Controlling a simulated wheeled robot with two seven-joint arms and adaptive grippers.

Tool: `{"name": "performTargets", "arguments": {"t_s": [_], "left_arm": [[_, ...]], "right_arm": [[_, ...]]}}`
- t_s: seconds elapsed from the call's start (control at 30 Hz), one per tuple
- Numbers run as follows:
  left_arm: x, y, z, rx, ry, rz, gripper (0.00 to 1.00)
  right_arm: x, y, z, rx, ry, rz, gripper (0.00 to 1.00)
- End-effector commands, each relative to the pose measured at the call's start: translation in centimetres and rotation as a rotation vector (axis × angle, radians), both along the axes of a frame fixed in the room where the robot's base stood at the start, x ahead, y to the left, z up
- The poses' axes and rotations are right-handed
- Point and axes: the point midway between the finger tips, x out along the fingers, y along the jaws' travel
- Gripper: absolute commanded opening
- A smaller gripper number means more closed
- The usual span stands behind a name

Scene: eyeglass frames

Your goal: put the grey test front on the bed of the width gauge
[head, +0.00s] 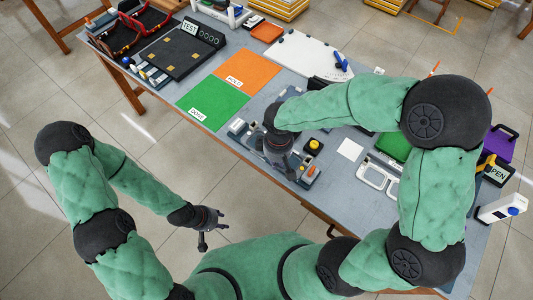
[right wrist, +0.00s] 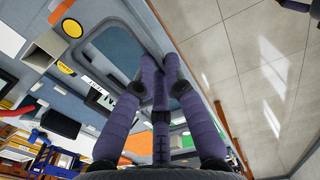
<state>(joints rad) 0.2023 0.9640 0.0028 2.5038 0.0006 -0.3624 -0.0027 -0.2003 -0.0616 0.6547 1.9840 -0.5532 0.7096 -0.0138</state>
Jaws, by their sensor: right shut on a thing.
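My right gripper (head: 278,145) is over the front part of the table, pointing down. In the right wrist view its fingers (right wrist: 160,65) are closed on the rim of a grey-blue rounded frame, which I take for the grey test front (right wrist: 88,42). In the head view the gripper and forearm hide this front. The likely width gauge, a grey device with an orange spot (head: 311,170), lies right under and around the gripper at the table's front edge. I cannot tell whether the front touches its bed. My left gripper (head: 213,232) is open and empty, off the table over the floor.
A black TEST station (head: 180,50) stands at the back left. A yellow button (head: 314,145), a white card (head: 350,149) and a pale two-opening piece (head: 377,178) lie to the right.

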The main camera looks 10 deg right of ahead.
Motion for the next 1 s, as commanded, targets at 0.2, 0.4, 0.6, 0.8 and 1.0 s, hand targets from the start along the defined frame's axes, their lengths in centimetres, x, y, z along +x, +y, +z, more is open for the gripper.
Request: {"name": "performTargets", "arguments": {"t_s": [0.2,0.4,0.6,0.8,1.0], "left_arm": [[0.0,0.0,-1.4,0.000,-0.001,0.000,0.40],[0.1,0.0,-2.5,0.000,-0.001,0.000,0.40],[0.1,0.0,-2.7,0.000,-0.001,0.000,0.40],[0.1,0.0,-3.6,0.000,-0.002,0.001,0.40],[0.1,0.0,-4.7,0.000,-0.001,0.000,0.40]], "right_arm": [[4.2,0.3,-2.8,0.000,0.002,-0.001,0.00],[6.6,0.5,-5.6,-0.001,0.001,-0.001,0.00],[7.6,0.6,-6.5,0.001,-0.001,-0.001,0.00],[8.3,0.7,-8.4,0.000,0.001,0.000,0.00],[8.3,0.6,-10.6,0.000,0.000,0.000,0.00]]}}
